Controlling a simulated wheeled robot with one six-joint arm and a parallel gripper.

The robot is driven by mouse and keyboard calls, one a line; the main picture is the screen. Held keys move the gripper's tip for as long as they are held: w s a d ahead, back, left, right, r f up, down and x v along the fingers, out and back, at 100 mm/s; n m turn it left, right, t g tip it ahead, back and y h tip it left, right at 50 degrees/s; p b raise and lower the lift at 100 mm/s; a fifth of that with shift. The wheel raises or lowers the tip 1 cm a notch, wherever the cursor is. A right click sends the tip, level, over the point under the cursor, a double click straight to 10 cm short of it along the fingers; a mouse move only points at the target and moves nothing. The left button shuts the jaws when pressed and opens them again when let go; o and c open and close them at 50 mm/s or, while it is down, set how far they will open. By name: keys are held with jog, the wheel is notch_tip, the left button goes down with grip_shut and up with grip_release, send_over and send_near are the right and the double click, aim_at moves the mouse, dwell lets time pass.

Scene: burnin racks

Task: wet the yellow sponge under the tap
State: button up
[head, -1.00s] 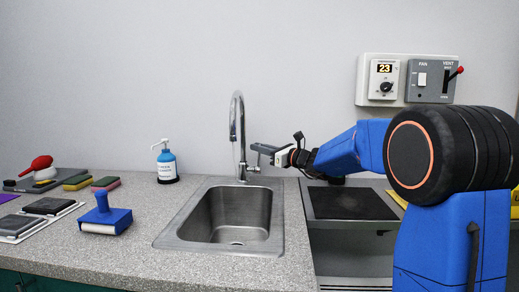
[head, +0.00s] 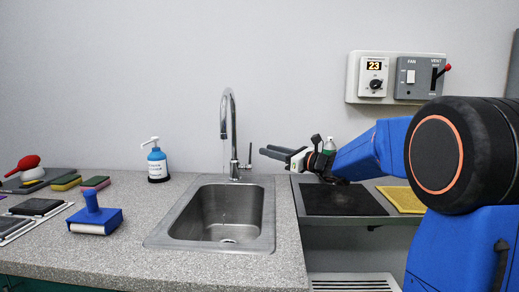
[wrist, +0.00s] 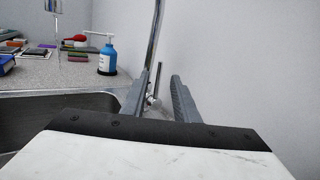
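The yellow sponge (head: 66,183), with a dark green layer, lies on the counter at the far left in the head view, well away from my gripper. The tap (head: 233,135) rises behind the sink (head: 220,215), its spout over the basin. Its lever (head: 249,155) stands upright on its right side.
A blue soap bottle (head: 157,162) stands left of the tap. A black mat (head: 340,199) and yellow mat (head: 402,199) lie right.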

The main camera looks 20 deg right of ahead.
jog(key=v, duration=0.8)
jog(key=shift+s, duration=0.1)
